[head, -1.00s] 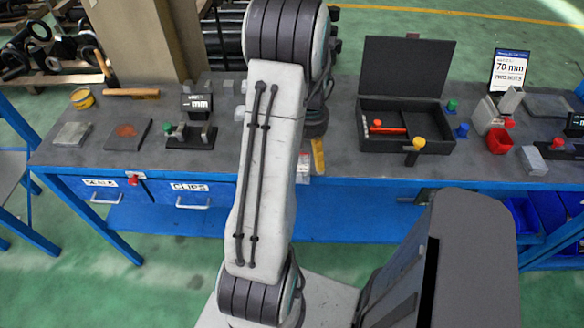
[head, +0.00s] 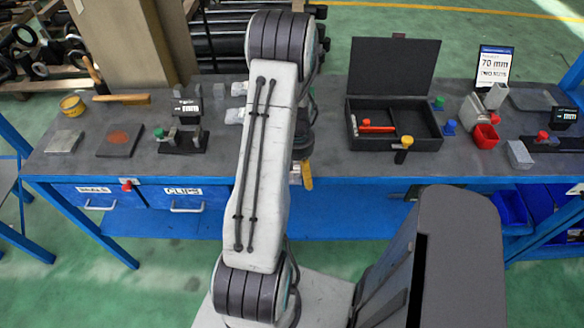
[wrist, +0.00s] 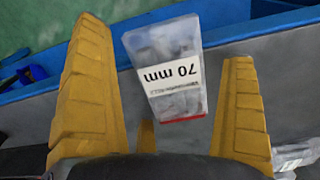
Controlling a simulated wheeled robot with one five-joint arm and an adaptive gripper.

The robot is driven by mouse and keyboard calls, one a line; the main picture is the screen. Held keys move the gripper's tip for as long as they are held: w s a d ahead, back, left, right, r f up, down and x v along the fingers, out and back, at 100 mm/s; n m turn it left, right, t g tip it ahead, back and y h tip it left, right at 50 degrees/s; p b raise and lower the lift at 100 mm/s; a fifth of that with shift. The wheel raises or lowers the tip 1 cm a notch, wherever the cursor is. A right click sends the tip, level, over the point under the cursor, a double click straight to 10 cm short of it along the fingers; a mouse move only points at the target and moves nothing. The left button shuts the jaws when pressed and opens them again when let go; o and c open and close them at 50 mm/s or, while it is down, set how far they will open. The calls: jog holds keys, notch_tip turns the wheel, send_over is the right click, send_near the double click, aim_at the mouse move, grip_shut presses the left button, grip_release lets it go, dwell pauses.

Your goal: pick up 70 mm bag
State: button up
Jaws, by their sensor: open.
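The clear bag with a white label reading 70 mm (wrist: 172,75) shows upside down in the wrist view, with grey pieces inside and a red strip at its lower edge. It lies near the blue table edge, between my gripper's two yellow fingers. My gripper (wrist: 164,48) is open, with a gap visible on both sides of the bag. In the head view my gripper (head: 306,176) is at the table's front edge, mostly behind my arm. The bag is largely hidden there.
Another clear bag (wrist: 291,156) lies at the lower right of the wrist view. An open black case (head: 433,145) stands right of my arm. Stands and plates occupy the left of the table (head: 80,178).

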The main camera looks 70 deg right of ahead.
jog(key=c, duration=1.3)
jog(key=shift+o, duration=0.2)
jog(key=shift+r, duration=0.1)
